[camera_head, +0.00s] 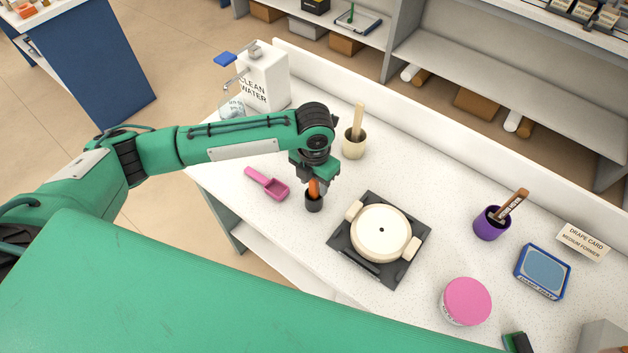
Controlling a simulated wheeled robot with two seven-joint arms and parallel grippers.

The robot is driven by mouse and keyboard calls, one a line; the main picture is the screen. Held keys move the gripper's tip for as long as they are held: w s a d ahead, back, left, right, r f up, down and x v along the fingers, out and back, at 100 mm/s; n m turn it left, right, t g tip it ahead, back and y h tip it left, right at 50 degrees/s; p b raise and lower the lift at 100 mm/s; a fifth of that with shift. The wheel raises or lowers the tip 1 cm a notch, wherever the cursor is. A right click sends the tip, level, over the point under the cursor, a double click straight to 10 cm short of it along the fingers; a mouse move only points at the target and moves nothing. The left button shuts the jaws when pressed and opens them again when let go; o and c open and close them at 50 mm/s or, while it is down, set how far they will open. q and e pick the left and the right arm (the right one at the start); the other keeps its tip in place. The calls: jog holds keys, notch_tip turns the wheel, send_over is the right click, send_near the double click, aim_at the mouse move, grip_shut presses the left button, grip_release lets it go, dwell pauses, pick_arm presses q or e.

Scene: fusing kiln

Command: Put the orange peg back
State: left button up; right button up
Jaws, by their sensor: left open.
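The orange peg (314,188) stands nearly upright with its lower end in a small black cup (314,204) on the white speckled counter. My left gripper (314,180) points down right over the cup, with its jaws open around or just beside the peg's upper part. The peg's top is hidden by the gripper, and I cannot tell whether a finger touches it. My right gripper is not in view.
A pink scoop (268,184) lies left of the cup. A cream round kiln piece on a black base (345,262) stands to the right.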

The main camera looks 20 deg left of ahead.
pick_arm(q)
notch_tip(320, 180, up, 11)
jog(key=b, duration=0.3)
jog(key=shift+f, duration=0.2)
jog(key=shift+r, duration=0.6)
